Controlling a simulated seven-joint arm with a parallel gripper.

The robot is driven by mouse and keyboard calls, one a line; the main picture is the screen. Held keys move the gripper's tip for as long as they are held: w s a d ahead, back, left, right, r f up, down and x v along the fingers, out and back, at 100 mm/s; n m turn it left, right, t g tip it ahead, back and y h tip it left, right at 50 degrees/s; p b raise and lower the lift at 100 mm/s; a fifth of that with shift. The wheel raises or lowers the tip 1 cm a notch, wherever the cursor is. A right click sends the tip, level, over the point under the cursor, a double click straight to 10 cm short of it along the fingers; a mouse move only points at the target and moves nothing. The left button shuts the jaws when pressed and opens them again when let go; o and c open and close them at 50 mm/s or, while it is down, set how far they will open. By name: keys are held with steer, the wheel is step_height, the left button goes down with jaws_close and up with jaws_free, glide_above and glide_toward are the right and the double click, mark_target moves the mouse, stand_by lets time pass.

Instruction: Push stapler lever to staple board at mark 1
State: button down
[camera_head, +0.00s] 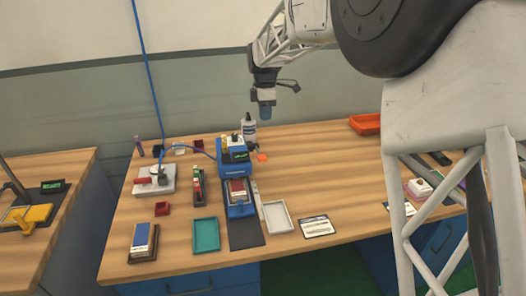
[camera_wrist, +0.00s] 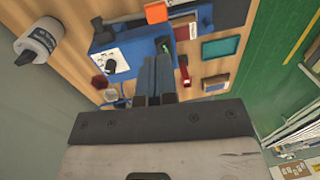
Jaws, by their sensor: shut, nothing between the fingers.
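The blue stapler machine (camera_head: 226,160) stands mid-table with a blue bed reaching toward the front. A board with a dark red face (camera_head: 237,187) lies on that bed. The machine also shows in the wrist view (camera_wrist: 104,44), with a white panel and a dark knob (camera_wrist: 112,65) on it. I cannot tell for sure which part is the lever, and no mark 1 is readable. My gripper (camera_head: 266,112) is shut and empty, pointing down, above and behind the machine and apart from it. Its blue-grey fingers (camera_wrist: 155,66) cover part of the machine in the wrist view.
A white bottle (camera_head: 249,131) stands behind the machine, near my gripper. A teal tray (camera_head: 206,235), a white tray (camera_head: 278,217) and a blue-white stack (camera_head: 143,240) lie near the front. An orange tray (camera_head: 365,124) is at back right.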

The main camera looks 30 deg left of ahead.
mark_target(263, 157)
steer(key=shift+s+a+f, duration=0.1)
steer(key=shift+a+f, duration=0.15)
steer(key=shift+a, duration=0.45)
steer(key=shift+f, duration=0.1)
steer(key=f, duration=0.9)
steer(key=s+d+f, duration=0.1)
steer(key=f, duration=0.3)
steer(key=shift+f, duration=0.35)
steer(key=shift+d, duration=0.1)
